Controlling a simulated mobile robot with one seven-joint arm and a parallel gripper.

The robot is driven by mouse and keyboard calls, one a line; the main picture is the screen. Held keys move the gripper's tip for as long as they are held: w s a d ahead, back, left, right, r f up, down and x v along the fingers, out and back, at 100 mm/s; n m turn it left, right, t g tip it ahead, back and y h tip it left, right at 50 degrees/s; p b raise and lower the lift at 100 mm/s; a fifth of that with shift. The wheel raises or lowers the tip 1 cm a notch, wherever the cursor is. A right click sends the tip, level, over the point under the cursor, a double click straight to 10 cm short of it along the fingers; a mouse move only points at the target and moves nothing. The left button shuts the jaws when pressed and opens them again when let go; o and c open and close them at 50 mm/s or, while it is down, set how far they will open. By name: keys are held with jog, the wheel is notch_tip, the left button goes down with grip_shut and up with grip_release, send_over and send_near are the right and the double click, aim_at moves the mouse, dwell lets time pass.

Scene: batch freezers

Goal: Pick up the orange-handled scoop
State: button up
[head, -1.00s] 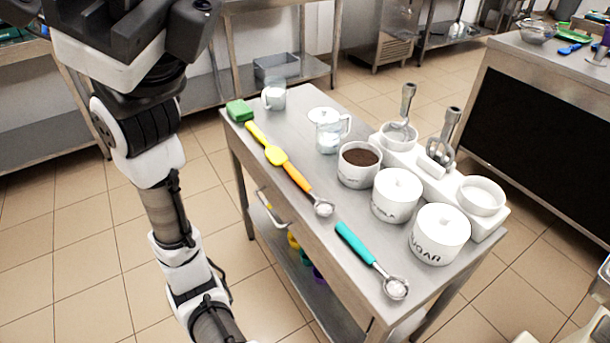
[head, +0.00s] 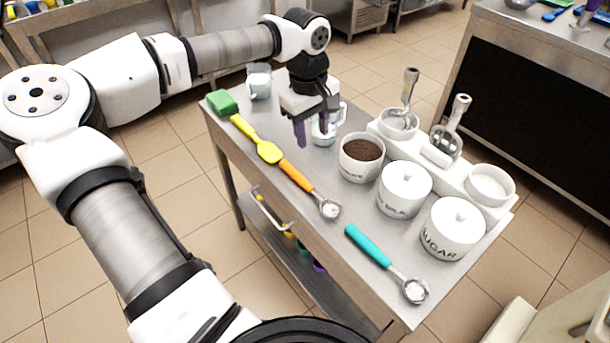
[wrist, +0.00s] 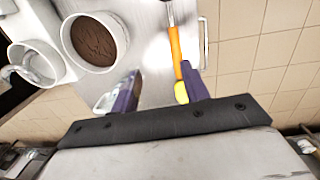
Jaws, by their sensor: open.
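The orange-handled scoop (head: 301,181) lies on the steel table near its front-left edge, its round metal bowl holding something white. In the wrist view its orange handle (wrist: 175,50) runs up from beside the right finger. My gripper (head: 315,132) is above the table, beyond the scoop's handle, with its purple fingers pointing down. In the wrist view my gripper (wrist: 158,92) is open, with nothing held between the fingers. It looks apart from the scoop.
A yellow spatula (head: 266,151) lies close to the orange handle's end. A teal-handled scoop (head: 368,246) lies nearer. A glass pitcher (head: 326,130) is partly hidden behind my gripper. A cup of brown powder (head: 362,170) and white lidded jars (head: 404,192) stand to the right. A green sponge (head: 222,102) sits at the far corner.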

jog(key=a+f, duration=0.1)
jog(key=a, duration=0.2)
jog(key=p, duration=0.2)
send_over(300, 176)
jog(key=shift+y, duration=0.4)
notch_tip(300, 176, down, 7)
jog(key=shift+d+f, duration=0.15)
jog(key=shift+a+f+p, duration=0.2)
jog(key=shift+f+p, duration=0.7)
jog(key=shift+f, duration=2.1)
grip_shut()
jog(key=shift+r, duration=0.1)
